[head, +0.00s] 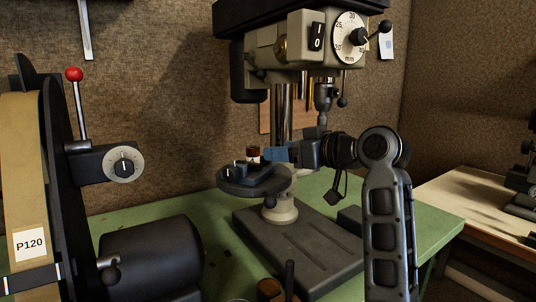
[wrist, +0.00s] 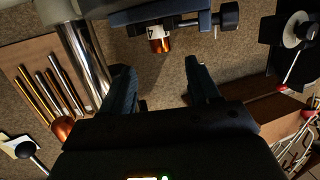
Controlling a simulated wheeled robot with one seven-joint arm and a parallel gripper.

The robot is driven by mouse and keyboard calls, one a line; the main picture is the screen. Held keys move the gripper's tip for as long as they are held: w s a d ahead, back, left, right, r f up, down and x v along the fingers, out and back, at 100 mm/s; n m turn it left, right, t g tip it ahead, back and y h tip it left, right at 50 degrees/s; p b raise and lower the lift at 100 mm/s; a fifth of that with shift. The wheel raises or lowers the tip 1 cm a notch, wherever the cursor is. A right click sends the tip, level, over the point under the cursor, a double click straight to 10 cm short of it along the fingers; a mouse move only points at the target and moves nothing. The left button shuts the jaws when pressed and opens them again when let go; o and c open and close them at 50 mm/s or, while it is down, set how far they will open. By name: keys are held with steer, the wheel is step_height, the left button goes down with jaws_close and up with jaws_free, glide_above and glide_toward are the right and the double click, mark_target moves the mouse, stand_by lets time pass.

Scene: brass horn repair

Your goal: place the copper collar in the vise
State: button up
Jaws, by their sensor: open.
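The copper collar (head: 253,150), reddish brown with a white label, stands upright at the dark vise (head: 259,175) on the drill press's round table. In the wrist view the collar (wrist: 160,45) projects from the vise (wrist: 176,17), in a picture that looks upside down. Its end at the vise is hidden, so I cannot tell how deep it sits between the jaws. My gripper (head: 269,154) is just right of the collar in the head view. In the wrist view my gripper (wrist: 158,73) is open and empty, its fingers apart and the collar beyond the gap between them.
The drill press column (head: 281,115) stands close behind, and its chuck (head: 325,92) hangs above my arm. A belt sander (head: 28,200) fills the left side. A board with several rods (wrist: 45,80) is on the wall. The green bench (head: 215,270) has some free room.

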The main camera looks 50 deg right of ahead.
steer(key=s, duration=0.3)
steer(key=shift+s+r, duration=0.25)
steer(key=shift+r, duration=0.1)
stand_by(0.9)
